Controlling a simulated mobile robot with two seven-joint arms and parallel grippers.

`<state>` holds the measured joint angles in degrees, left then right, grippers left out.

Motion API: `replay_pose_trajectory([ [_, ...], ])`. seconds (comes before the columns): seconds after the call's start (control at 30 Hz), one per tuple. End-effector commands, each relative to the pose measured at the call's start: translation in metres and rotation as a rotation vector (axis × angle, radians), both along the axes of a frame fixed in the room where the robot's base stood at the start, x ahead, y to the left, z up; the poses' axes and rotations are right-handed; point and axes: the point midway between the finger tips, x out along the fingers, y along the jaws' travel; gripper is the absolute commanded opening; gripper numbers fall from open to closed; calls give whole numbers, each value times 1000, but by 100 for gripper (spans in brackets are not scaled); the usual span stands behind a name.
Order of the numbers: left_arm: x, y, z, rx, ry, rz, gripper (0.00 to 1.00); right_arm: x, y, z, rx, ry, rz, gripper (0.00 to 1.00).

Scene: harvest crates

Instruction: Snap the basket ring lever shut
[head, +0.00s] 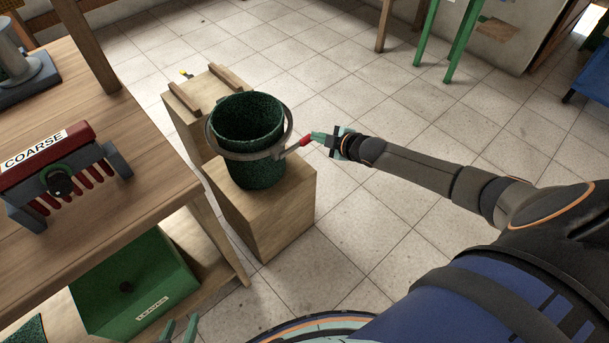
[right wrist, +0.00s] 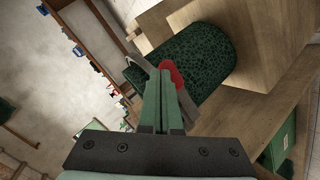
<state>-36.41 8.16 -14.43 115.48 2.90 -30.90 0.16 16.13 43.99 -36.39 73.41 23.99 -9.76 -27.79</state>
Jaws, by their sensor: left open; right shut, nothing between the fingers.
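A dark green speckled basket (head: 248,128) stands on a wooden block, with a grey ring (head: 236,154) around it. A grey lever with a red tip (head: 306,140) sticks out from the ring to the right. My right gripper (head: 318,137) is shut and empty, its fingertips at the red tip; I cannot tell whether they touch. In the right wrist view the red tip (right wrist: 172,74) shows just beyond and beside the closed fingers, with the basket (right wrist: 190,62) behind. My left gripper (head: 180,331) shows only its green fingers at the bottom edge, open and away from the basket.
The wooden block (head: 272,215) has little room around the basket. A wooden bench (head: 150,130) at left carries a rake-like tool marked COARSE (head: 60,175). A green LEAVES crate (head: 135,280) sits below it. The tiled floor right of the block is clear.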

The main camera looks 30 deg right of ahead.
Motion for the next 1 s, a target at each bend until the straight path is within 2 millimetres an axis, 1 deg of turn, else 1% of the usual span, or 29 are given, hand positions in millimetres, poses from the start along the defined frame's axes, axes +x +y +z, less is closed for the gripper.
replay_pose_trajectory([
  [0.23, -1, 1, -2, 0, -2, 1, 50, 8, -2, 0, 0, -2, -1, 0],
  [0.77, 2, 1, 1, -1, -10, 2, 50, 10, -1, 2, 0, -5, -2, 0],
  [1.0, 2, 1, 5, 1, -8, 1, 50, 10, 6, 4, 4, -8, 0, 0],
])
